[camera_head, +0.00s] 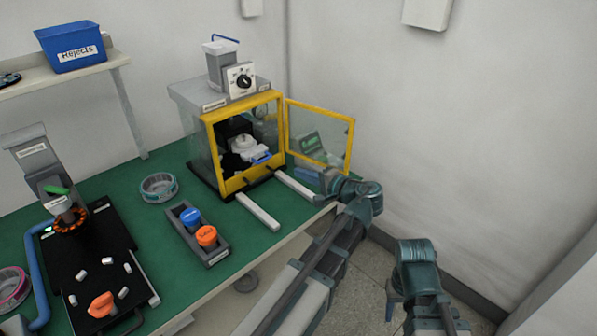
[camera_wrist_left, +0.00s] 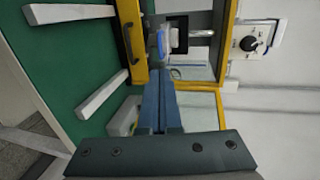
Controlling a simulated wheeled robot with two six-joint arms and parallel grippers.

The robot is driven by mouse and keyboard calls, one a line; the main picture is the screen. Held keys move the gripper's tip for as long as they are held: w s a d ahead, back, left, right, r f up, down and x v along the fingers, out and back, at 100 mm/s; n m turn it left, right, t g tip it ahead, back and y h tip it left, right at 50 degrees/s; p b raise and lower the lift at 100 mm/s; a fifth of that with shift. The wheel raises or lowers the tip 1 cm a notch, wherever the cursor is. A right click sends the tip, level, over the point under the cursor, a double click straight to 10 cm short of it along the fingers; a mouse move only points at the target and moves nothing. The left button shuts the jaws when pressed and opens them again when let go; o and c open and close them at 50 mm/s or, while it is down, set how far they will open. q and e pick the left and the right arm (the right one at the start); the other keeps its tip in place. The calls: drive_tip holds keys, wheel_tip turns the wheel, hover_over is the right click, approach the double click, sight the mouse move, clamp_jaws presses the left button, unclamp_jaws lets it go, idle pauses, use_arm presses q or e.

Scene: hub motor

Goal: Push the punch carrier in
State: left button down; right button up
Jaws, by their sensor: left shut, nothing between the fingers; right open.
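The punch carrier (camera_head: 246,150), a pale block with a blue handle (camera_head: 262,158), sits inside the yellow-framed press housing (camera_head: 228,187). The blue handle also shows in the left wrist view (camera_wrist_left: 161,44), just beyond the fingertips. My left gripper (camera_head: 329,178) is in front of the housing by the open door; its fingers are small in the head view. In the left wrist view its fingers (camera_wrist_left: 160,82) are shut and empty, pointing at the carrier's handle, apparently with a gap. My right gripper (camera_head: 391,300) hangs low at the right, off the table, and is open.
The glazed door (camera_head: 350,142) stands open to the right, close to my left gripper. Two pale rails (camera_head: 258,211) stick out in front of the housing. A grey holder (camera_head: 217,256) with blue and orange knobs and a round dish (camera_head: 158,187) stand left.

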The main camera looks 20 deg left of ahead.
use_arm(q)
wheel_tip(320, 180, down, 7)
drive_tip(key=t+y+b, duration=0.1)
drive_tip(key=y+b, duration=0.3)
drive_tip(key=b, duration=1.1)
drive_tip(key=shift+d+t+b, duration=0.15)
drive_tip(key=shift+t+b, duration=0.15)
drive_tip(key=shift+b, duration=0.05)
drive_tip(key=p+x, duration=0.2)
drive_tip(key=x, duration=1.2)
drive_tip(key=shift+r, duration=0.15)
